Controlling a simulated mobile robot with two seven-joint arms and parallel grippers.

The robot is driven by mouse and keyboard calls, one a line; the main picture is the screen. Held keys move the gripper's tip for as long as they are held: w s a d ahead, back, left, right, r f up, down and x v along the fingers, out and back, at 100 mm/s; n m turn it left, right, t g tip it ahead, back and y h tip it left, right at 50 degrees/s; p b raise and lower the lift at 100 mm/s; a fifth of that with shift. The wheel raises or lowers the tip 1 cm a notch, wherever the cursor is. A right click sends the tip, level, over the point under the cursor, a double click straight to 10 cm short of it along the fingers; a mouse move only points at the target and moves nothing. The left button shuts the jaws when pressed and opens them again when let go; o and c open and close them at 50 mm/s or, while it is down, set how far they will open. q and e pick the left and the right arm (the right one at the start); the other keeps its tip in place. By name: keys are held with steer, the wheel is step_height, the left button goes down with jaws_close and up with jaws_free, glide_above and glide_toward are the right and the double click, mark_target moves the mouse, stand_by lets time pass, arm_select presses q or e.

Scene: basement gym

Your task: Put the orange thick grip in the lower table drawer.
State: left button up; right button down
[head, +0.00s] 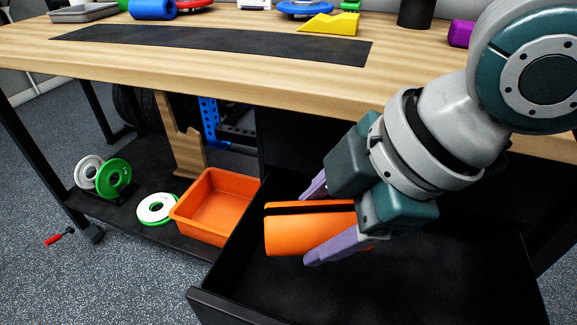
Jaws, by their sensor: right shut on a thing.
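The orange thick grip (290,236) is a short orange cylinder with a dark slit along it. My right gripper (310,222) is shut on it, with purple fingers on either side. The grip is over the open black lower drawer (450,270), near its left side. I cannot tell whether it touches the drawer floor. The part of the drawer that shows looks empty. My right arm covers some of its back. My left gripper is not in view.
The wooden table top (230,80) is above, with a black mat (220,42), a yellow wedge (330,23) and a blue roller (152,9). An orange bin (215,205) stands on the low shelf left of the drawer, beside green and white plates (157,208). A red-handled tool (55,238) lies on the floor.

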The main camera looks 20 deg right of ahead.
step_height(320, 180, down, 13)
steer(key=b, duration=0.4)
steer(key=shift+r+b, duration=0.15)
steer(key=shift+b, duration=0.25)
arm_select(q)
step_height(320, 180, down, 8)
steer(key=b, duration=0.2)
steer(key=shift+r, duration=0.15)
arm_select(e)
steer(key=shift+f, duration=1.95)
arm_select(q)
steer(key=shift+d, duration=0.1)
arm_select(e)
steer(key=shift+f, duration=0.2)
steer(key=shift+c, duration=1.8)
jaws_free()
arm_select(q)
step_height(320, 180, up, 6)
steer(key=p, duration=0.6)
arm_select(e)
steer(key=v, duration=1.2)
steer(key=shift+r, duration=0.2)
steer(key=shift+s, duration=0.1)
